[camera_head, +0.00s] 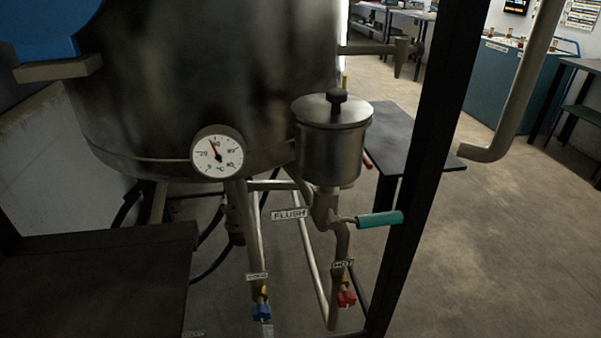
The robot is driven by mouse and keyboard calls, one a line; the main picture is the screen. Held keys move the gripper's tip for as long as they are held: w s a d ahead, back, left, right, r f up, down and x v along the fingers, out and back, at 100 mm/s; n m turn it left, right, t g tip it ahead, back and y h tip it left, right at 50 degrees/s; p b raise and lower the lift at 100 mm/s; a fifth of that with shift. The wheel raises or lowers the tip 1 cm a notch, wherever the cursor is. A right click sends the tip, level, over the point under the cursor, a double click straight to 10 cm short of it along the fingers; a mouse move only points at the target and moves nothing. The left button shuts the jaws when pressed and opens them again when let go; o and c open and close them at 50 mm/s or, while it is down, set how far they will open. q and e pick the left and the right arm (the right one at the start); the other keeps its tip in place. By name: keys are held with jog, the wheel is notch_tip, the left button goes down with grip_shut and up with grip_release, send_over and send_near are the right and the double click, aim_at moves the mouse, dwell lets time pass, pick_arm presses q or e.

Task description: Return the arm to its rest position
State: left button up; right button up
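Neither of my grippers shows in the head view, and no part of either arm is visible, so their positions are hidden from me. A large metal tank (230,80) fills the upper left. A round dial gauge (217,152) is on its lower front. A small lidded metal pot (331,145) stands at its right. Below the pot, a green-handled valve (378,219) has its handle pointing right, near a tag reading FLUSH (289,215).
A dark upright post (431,140) crosses the right-centre. A blue valve (261,312) and a red valve (346,298) sit low on the pipes. A dark flat surface (95,280) fills the lower left. A grey table (395,135) stands behind. Open floor (510,240) lies right.

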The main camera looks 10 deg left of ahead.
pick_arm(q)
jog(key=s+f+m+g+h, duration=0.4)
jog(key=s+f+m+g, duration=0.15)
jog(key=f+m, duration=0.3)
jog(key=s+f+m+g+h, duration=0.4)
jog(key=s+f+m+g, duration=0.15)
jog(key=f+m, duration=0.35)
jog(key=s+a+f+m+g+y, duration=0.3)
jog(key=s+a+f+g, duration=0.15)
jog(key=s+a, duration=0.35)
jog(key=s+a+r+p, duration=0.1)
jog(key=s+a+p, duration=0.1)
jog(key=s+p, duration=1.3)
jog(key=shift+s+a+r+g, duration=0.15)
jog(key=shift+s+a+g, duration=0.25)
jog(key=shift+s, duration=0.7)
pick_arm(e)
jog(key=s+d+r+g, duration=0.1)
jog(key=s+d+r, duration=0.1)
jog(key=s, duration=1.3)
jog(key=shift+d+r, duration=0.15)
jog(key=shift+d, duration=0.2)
